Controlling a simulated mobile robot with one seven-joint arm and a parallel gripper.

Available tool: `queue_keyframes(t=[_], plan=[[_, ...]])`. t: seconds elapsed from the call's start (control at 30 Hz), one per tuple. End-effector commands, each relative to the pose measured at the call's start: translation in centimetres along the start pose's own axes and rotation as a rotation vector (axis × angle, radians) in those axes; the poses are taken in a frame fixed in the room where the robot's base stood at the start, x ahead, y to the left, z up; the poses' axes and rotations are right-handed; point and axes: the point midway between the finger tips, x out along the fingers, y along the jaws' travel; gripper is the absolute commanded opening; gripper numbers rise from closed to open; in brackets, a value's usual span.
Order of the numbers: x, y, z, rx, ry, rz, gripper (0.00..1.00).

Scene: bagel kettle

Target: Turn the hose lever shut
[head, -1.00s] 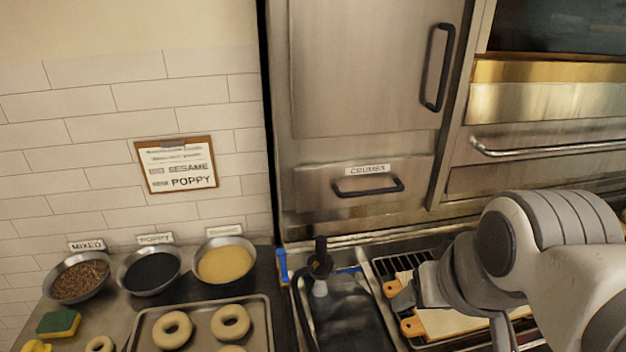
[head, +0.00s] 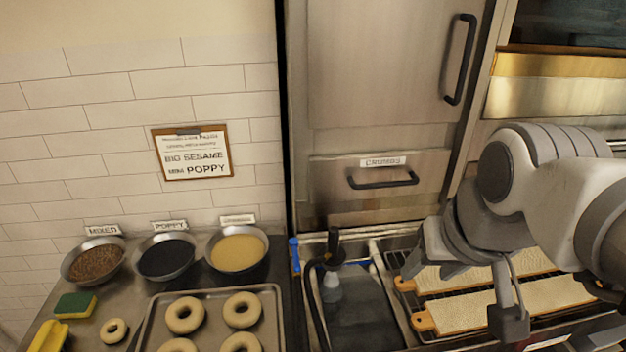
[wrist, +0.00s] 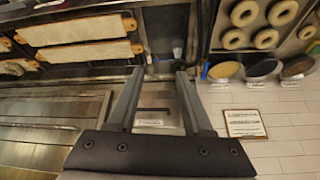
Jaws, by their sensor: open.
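A blue upright piece (head: 295,253), likely the hose lever, stands at the left rim of the sink in the head view. It shows small in the wrist view (wrist: 205,70), just beyond one fingertip. Beside it are a black hose (head: 317,305) and a dark spray head (head: 333,250). My gripper (head: 418,262) is right of the lever, above the rack side of the sink, and touches nothing I can make out. In the wrist view my gripper (wrist: 160,75) has its two fingers apart with nothing between them.
The sink basin (head: 365,310) lies between my gripper and the lever. Long boards with orange handles (head: 450,315) lie on the right. Left of the lever are a bagel tray (head: 278,330) and several topping bowls (head: 237,250). The crumbs drawer (head: 385,178) is behind.

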Motion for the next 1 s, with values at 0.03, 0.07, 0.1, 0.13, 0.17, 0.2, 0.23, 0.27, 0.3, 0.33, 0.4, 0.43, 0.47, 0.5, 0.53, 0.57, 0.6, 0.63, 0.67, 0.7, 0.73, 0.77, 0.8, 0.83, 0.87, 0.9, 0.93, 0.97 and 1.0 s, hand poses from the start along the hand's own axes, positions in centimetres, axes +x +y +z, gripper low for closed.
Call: queue_keyframes(t=[0.03, 0.07, 0.1, 0.13, 0.17, 0.2, 0.23, 0.27, 0.3, 0.33, 0.4, 0.43, 0.47, 0.5, 0.53, 0.57, 0.6, 0.63, 0.67, 0.7, 0.73, 0.77, 0.8, 0.83, 0.87, 0.9, 0.93, 0.97, 1.0], plan=[[0.3, -0.4, -1.2, -0.006, -0.022, -0.007, 0.51], [0.3, -0.7, -1.9, -0.009, -0.032, -0.012, 0.51], [0.5, -1.0, -2.9, -0.014, -0.046, -0.018, 0.51], [0.6, -1.3, -3.5, -0.018, -0.057, -0.022, 0.51], [0.7, -1.6, -4.2, -0.021, -0.067, -0.027, 0.51], [0.9, -2.0, -5.1, -0.025, -0.081, -0.033, 0.51], [1.1, -2.3, -5.8, -0.028, -0.092, -0.038, 0.51], [1.3, -2.6, -6.4, -0.031, -0.103, -0.043, 0.51], [1.6, -3.0, -7.3, -0.035, -0.116, -0.05, 0.51], [1.9, -3.3, -7.9, -0.039, -0.127, -0.054, 0.51], [2.6, -4.1, -9.4, -0.047, -0.151, -0.066, 0.51], [2.9, -4.5, -10.0, -0.051, -0.163, -0.071, 0.51], [3.3, -4.8, -10.6, -0.054, -0.174, -0.076, 0.51], [3.8, -5.3, -11.4, -0.057, -0.187, -0.083, 0.51], [4.2, -5.7, -12.0, -0.061, -0.199, -0.088, 0.51], [4.6, -6.1, -12.6, -0.064, -0.21, -0.093, 0.51], [5.2, -6.6, -13.3, -0.069, -0.224, -0.1, 0.51], [5.6, -7.0, -13.8, -0.073, -0.235, -0.106, 0.51], [6.1, -7.4, -14.3, -0.077, -0.246, -0.111, 0.51], [6.8, -8.0, -15.0, -0.081, -0.26, -0.118, 0.51], [7.3, -8.4, -15.5, -0.084, -0.271, -0.123, 0.51], [7.8, -8.8, -16.0, -0.087, -0.282, -0.129, 0.51], [8.6, -9.4, -16.6, -0.092, -0.296, -0.137, 0.51], [9.1, -9.9, -17.0, -0.095, -0.307, -0.142, 0.51], [9.7, -10.3, -17.4, -0.098, -0.319, -0.148, 0.51], [10.5, -10.9, -17.9, -0.102, -0.333, -0.155, 0.51], [11.2, -11.3, -18.3, -0.105, -0.344, -0.16, 0.51], [11.8, -11.7, -18.6, -0.108, -0.356, -0.165, 0.51], [12.7, -12.3, -19.1, -0.112, -0.37, -0.173, 0.51]])
